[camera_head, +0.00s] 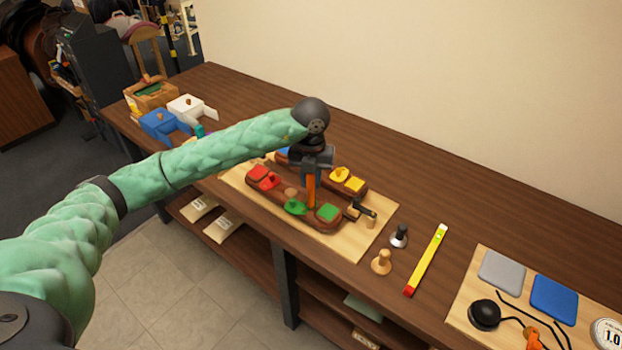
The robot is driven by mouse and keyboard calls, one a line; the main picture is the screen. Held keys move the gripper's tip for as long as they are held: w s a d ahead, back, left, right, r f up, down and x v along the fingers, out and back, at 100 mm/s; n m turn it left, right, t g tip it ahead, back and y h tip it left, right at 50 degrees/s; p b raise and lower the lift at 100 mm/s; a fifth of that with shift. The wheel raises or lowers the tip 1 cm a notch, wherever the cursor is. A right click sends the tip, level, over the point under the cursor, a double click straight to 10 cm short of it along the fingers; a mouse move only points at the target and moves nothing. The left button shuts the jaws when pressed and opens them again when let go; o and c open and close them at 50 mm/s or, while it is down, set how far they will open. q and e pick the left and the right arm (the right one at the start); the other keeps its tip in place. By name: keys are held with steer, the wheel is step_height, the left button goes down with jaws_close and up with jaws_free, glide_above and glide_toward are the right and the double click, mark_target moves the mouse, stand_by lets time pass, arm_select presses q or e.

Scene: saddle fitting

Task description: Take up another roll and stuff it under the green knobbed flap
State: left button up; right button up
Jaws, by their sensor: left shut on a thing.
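My left gripper (312,180) points down over the board in the middle of the bench. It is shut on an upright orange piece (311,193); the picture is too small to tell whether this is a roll. The green knobbed flap (295,208) is on the front brown panel (261,193), just left of the orange piece's lower end. I cannot tell whether the piece touches it. A flat green patch (328,213) lies to its right, and a red knobbed flap (269,181) to its left. My right gripper is not in view.
A rear panel carries a yellow knobbed flap (340,170). A dark-headed tool (362,209) lies at the board's right end. Two knobbed pieces (382,262) and a yellow level (427,259) stand or lie farther right. Small boxes (162,124) are at the left. The bench's back strip is clear.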

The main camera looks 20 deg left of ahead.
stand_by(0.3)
arm_select(q)
steer(key=shift+r+p, duration=1.1)
steer(key=shift+r, duration=2.85)
